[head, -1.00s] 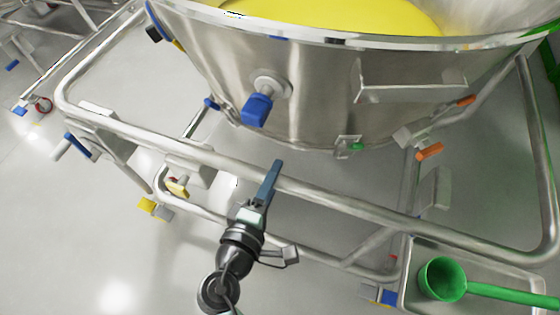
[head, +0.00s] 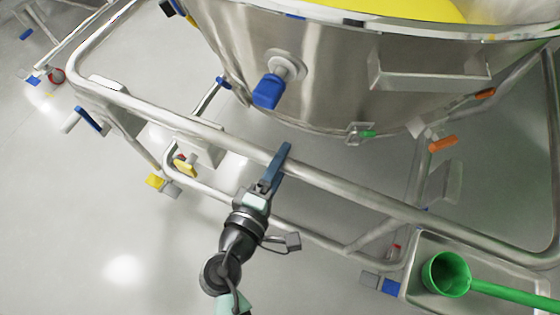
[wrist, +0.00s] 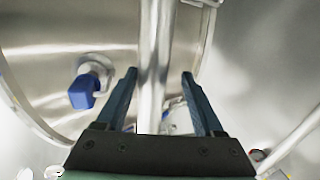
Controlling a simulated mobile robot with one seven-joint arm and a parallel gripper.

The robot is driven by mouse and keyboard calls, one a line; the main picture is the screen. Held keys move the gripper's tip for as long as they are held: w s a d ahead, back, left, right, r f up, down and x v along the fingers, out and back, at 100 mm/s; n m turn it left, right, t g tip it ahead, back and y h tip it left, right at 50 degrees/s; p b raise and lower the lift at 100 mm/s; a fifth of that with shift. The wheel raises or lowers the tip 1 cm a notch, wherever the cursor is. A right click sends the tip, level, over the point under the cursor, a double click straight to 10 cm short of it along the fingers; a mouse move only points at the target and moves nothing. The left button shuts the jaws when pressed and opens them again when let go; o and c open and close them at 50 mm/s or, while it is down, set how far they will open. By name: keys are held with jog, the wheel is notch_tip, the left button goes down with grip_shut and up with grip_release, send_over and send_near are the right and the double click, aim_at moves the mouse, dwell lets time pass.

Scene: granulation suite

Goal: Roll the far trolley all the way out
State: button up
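A steel trolley (head: 330,188) of bent tube carries a large steel bowl (head: 325,85) with yellow contents. Its push rail runs across the head view; in the wrist view the rail (wrist: 152,70) stands upright between my fingers. My gripper (head: 281,160) is at this rail, its blue fingers on either side of the tube. The wrist view shows my gripper (wrist: 160,80) open, with gaps between the fingers and the rail. Part of another tube frame (head: 62,48) shows at the upper left. I cannot tell which one is the far trolley.
A blue-handled valve (head: 268,90) sticks out of the bowl. A tray (head: 415,285) with a green scoop (head: 446,274) is at the lower right. Blue pedals (head: 88,120) and yellow pedals (head: 157,181) sit low on the frame. The floor at lower left is clear.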

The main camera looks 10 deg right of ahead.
jog(key=shift+s+r, duration=0.1)
jog(key=p+v, duration=0.1)
jog(key=v, duration=1.1)
jog(key=shift+s+a+p, duration=0.25)
jog(key=shift+s+p, duration=0.05)
jog(key=shift+s, duration=0.05)
